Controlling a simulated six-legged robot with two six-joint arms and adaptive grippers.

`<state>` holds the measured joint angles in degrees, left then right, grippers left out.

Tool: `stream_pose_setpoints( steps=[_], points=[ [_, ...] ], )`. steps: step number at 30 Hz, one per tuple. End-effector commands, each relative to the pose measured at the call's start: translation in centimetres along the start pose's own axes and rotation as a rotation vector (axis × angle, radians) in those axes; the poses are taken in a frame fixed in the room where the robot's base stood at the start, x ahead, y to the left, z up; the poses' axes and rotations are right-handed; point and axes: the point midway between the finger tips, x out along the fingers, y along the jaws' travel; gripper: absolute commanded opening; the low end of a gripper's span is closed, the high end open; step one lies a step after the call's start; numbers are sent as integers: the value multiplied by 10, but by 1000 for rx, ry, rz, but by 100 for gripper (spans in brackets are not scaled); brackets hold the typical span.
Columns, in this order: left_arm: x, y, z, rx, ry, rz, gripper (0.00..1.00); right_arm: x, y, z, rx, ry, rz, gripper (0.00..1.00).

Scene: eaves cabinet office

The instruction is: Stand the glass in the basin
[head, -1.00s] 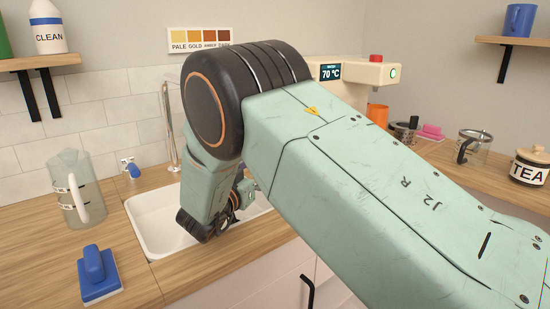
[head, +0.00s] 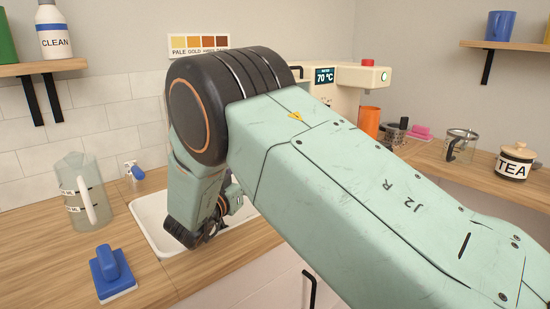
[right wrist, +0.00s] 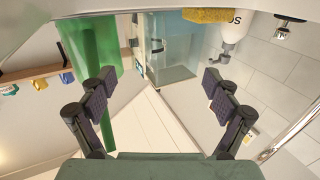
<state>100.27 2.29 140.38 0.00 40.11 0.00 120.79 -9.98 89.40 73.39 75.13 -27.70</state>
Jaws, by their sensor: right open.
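The white basin (head: 150,222) is set into the wooden counter, and my right arm covers much of it in the head view. My right gripper (right wrist: 158,83) is open in the right wrist view, with its two dark fingers wide apart and nothing between their tips. In the head view my right wrist hangs over the basin's front edge, and its fingers cannot be made out. I cannot pick out the glass with certainty. A clear pane-like shape (right wrist: 178,50) beyond the fingers in the wrist view is too unclear to name. My left gripper is not in view.
A hot-water machine (head: 365,77), orange cup (head: 369,121), handled clear jar (head: 460,146) and TEA jar (head: 515,161) are right.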

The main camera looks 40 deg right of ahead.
Motion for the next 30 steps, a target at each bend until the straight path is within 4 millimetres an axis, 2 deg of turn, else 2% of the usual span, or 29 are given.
stream_pose_setpoints(
  steps=[6,16,25,30],
  points=[
    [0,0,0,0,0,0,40,0,0,0,0,0,1,89],
    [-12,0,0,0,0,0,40,7,-27,-6,31,-84,-134,89],
    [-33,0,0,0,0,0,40,3,-71,-17,52,-245,-359,89],
    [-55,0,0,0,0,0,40,-16,-103,-26,23,-438,-574,89]
  ],
)
